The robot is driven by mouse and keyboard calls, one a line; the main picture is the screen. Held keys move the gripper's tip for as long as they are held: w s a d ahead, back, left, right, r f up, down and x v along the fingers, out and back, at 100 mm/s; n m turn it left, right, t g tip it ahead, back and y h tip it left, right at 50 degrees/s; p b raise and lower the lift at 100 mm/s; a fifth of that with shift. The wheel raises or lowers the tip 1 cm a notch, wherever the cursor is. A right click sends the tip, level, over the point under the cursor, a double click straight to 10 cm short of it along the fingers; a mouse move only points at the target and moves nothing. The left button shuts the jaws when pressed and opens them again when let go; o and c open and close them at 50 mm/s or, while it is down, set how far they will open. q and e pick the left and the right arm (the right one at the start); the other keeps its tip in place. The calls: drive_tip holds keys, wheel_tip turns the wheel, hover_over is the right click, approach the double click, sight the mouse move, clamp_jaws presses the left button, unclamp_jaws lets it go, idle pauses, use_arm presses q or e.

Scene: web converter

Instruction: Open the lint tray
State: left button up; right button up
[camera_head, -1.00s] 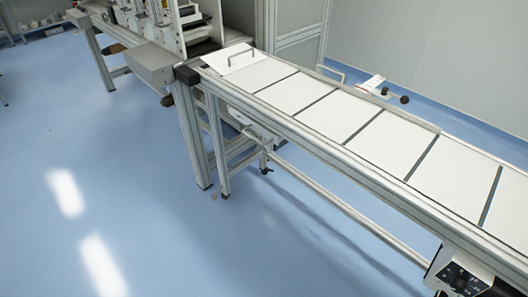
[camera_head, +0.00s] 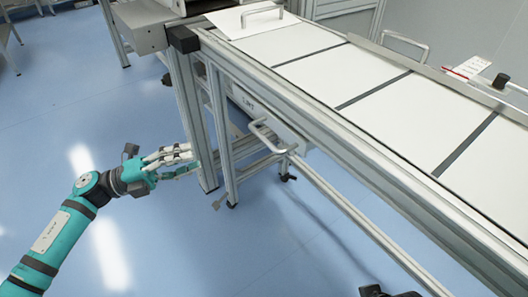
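The lint tray (camera_head: 243,101) is a grey box under the conveyor bed, with small lettering on its front that is hard to read. Its bar handle (camera_head: 270,136) sticks out toward the lower right. The conveyor frame hides much of the tray, so I cannot tell how far it is pulled out. My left gripper (camera_head: 192,160) is left of the handle, beside the frame legs and apart from the handle. Its fingers look spread and empty. A dark part at the bottom edge may belong to my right gripper (camera_head: 385,292); its fingers do not show.
The conveyor (camera_head: 300,42) with white panels runs from upper left to lower right above the tray. Its metal legs (camera_head: 190,115) stand between my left gripper and the handle. A lower rail (camera_head: 365,225) runs below the bed. The blue floor (camera_head: 60,150) at left is clear.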

sight(264, 137)
use_arm(q)
drive_tip(key=x, duration=1.7)
drive_tip(key=shift+s+d+r, duration=0.1)
drive_tip(key=shift+s+d, duration=0.1)
drive_tip(key=shift+d, duration=0.1)
drive_tip(key=shift+c, duration=0.2)
clamp_jaws()
